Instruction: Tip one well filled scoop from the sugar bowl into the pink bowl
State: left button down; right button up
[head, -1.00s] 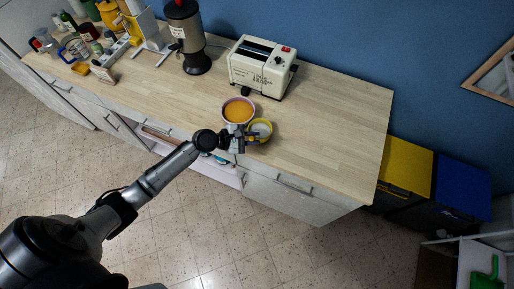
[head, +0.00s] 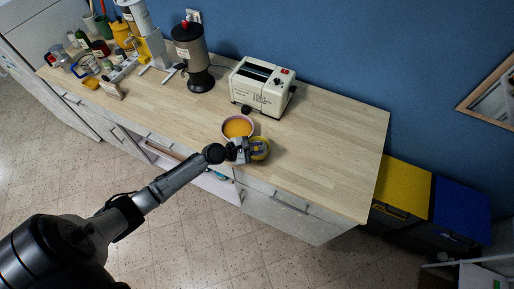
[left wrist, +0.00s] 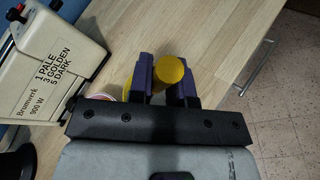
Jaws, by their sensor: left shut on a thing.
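The pink bowl (head: 223,132) stands on the counter and holds something orange. A bit of the pink bowl (left wrist: 127,92) shows left of the fingers. My right gripper is not in view.
A cream toaster (head: 262,87) stands behind the bowls. A dispenser (head: 192,60) and several bottles and jars stand along the left of the counter (head: 335,145). The counter right of the bowls is clear. Yellow (head: 406,187) and blue (head: 459,208) bins stand beyond its right end.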

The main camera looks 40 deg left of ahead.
pick_arm(q)
jog(key=shift+r+p, duration=1.6)
jog(key=shift+r, duration=0.4)
jog(key=shift+r+p, duration=1.4)
jog(key=shift+r, duration=0.2)
jog(key=shift+s, duration=0.1)
